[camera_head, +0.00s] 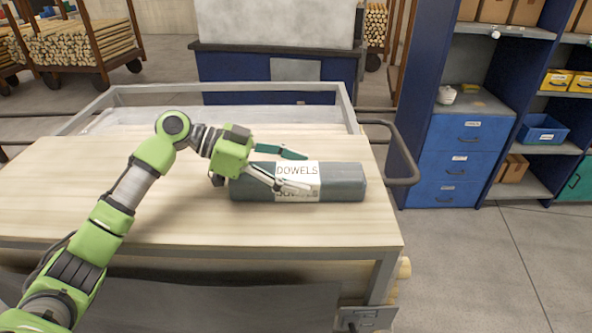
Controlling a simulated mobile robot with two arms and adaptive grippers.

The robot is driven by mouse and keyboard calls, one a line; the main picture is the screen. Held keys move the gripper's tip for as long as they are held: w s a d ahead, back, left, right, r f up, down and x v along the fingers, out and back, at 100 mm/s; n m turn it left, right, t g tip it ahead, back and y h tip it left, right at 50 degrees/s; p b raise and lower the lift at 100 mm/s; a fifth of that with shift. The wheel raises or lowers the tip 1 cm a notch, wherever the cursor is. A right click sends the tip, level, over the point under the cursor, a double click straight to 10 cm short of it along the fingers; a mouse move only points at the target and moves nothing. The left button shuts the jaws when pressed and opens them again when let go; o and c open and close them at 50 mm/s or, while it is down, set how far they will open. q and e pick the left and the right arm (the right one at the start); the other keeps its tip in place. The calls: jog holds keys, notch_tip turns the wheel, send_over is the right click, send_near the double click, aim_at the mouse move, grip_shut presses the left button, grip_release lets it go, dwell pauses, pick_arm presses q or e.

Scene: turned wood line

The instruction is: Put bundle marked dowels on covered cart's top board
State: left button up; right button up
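The bundle marked DOWELS (343,183) is a long dark grey wrapped pack with a white label. It lies lengthwise, left to right, on the right part of the cart's pale wooden top board (120,200) and appears to rest on it. My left gripper (297,171) is at the bundle's left half, with its fingers spread apart. One finger is over the far edge and the other is in front of the label. I cannot tell whether they touch the bundle. The gripper hides part of its left end. My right gripper is not in view.
The cart has a metal rail frame (230,88) at the back and a handle loop (408,155) at the right. Behind stands a blue cabinet (222,68). Blue drawers and shelves (460,165) stand at the right. Racks of dowels (75,45) are at the back left. The board's left part is clear.

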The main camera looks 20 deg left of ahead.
pick_arm(q)
jog(key=shift+r, duration=0.15)
jog(key=shift+r, duration=0.15)
jog(key=b+v, duration=0.3)
jog(key=v, duration=0.7)
jog(key=shift+s+a+b, duration=0.1)
jog(key=shift+a+b, duration=0.25)
jog(key=shift+a, duration=0.05)
jog(key=shift+s+a+r, duration=0.2)
jog(key=shift+a+r, duration=0.1)
jog(key=shift+a, duration=0.2)
